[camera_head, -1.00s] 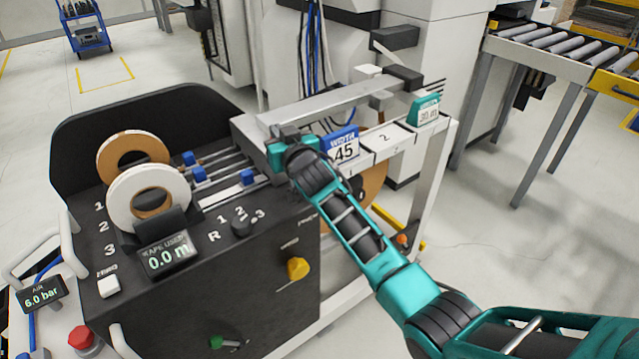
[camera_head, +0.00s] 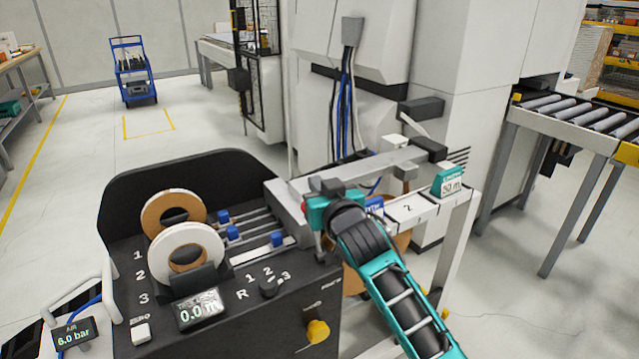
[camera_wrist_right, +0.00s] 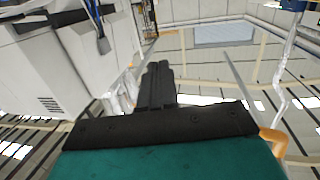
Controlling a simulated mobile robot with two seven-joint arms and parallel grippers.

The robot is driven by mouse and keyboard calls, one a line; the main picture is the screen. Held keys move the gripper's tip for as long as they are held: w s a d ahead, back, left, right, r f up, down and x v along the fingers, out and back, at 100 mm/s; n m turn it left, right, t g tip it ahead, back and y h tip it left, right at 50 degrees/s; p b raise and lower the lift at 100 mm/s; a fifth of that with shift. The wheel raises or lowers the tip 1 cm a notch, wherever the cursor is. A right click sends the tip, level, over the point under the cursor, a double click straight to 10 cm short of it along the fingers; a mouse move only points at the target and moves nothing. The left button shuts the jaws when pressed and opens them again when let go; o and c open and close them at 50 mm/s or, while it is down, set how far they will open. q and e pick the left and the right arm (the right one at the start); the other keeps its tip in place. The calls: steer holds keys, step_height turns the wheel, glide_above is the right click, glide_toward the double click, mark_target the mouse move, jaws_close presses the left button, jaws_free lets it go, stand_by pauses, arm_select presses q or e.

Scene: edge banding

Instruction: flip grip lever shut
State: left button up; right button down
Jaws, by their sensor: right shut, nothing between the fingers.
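The black edge banding unit (camera_head: 270,318) stands in the lower middle of the head view. I cannot tell for certain which part is the grip lever. A yellow knob (camera_head: 317,331) sits on its front. Several blue blocks (camera_head: 233,233) sit on the rails beside the tape rolls. My right gripper (camera_head: 323,185) is at the grey bar (camera_head: 290,205) at the unit's right, covering part of it; contact is unclear. In the right wrist view its black fingers (camera_wrist_right: 158,86) are together with nothing between them. My left gripper is not in view.
A white tape roll (camera_head: 210,246) and a brown one (camera_head: 158,208) stand on the unit. A display (camera_head: 199,308) reads 0.0 m. A teal counter (camera_head: 449,181) sits at the right. A roller conveyor (camera_head: 575,115) is farther right. Open floor (camera_head: 75,190) lies at the left.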

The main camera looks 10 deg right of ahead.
steer(key=shift+s+r, duration=0.45)
steer(key=shift+r, duration=0.1)
steer(key=s+d+f+g, duration=0.3)
steer(key=s+f, duration=1.1)
steer(key=s, duration=0.1)
steer(key=s+d+f+g, duration=0.3)
steer(key=s+f, duration=1.1)
steer(key=s, duration=0.1)
steer(key=shift+s+d+f+n+h, duration=0.2)
steer(key=shift+s+n+h, duration=0.1)
steer(key=shift+s, duration=0.1)
